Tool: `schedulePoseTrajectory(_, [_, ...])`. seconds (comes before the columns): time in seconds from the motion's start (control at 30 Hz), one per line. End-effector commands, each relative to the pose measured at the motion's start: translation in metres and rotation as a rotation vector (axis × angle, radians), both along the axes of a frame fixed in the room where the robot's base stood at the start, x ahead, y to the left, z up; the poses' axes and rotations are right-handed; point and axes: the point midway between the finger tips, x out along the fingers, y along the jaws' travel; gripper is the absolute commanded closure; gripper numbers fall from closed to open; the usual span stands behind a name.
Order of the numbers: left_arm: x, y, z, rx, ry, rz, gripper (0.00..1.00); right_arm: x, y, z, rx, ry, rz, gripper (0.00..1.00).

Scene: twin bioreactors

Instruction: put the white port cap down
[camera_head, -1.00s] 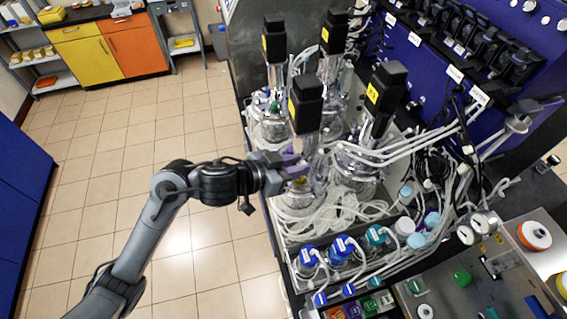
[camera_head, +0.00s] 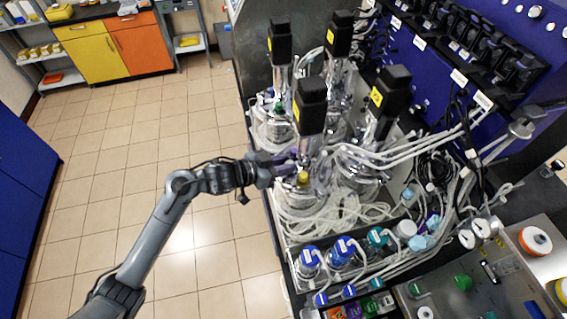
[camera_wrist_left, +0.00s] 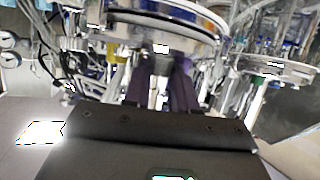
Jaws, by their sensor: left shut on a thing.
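My left gripper (camera_head: 300,163) reaches in from the left at the front-left glass vessel (camera_head: 306,200), below its black motor (camera_head: 311,105). In the left wrist view its two dark purple fingers (camera_wrist_left: 163,78) are close together, pointing at the vessel's metal head plate (camera_wrist_left: 150,35). A small white thing, seemingly the white port cap (camera_wrist_left: 160,48), shows at the fingertips. In the head view I cannot make the cap out. A yellow cap (camera_head: 303,177) shows on the vessel just beside the fingers. My right gripper is not in view.
Several other vessels with black motors stand close behind. Looped white tubing (camera_head: 345,212) crowds the vessels' right and front. Blue-capped bottles (camera_head: 310,258) stand in front. The tiled floor (camera_head: 120,180) to the left is open.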

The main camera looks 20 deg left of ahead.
Motion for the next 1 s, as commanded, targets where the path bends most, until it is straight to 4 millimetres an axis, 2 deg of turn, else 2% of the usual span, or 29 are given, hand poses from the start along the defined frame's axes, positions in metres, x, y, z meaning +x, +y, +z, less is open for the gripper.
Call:
schedulePoseTrajectory(0.4, [-0.0002,0.0000,-0.0054,0.000,0.001,0.000,1.00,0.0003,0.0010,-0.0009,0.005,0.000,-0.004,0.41])
schedulePoseTrajectory(0.43, [-0.0001,0.0000,-0.0044,0.001,0.001,0.000,0.69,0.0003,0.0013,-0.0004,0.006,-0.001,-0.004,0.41])
schedulePoseTrajectory(0.57, [-0.0001,0.0001,-0.0043,0.001,0.001,0.000,0.49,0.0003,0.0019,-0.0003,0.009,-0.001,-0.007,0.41])
schedulePoseTrajectory(0.9, [0.0001,0.0000,-0.0004,0.000,0.000,0.000,0.48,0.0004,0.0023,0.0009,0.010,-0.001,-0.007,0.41])
schedulePoseTrajectory(1.0, [-0.0053,0.0046,0.0012,0.002,0.000,0.000,0.48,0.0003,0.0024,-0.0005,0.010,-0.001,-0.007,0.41])
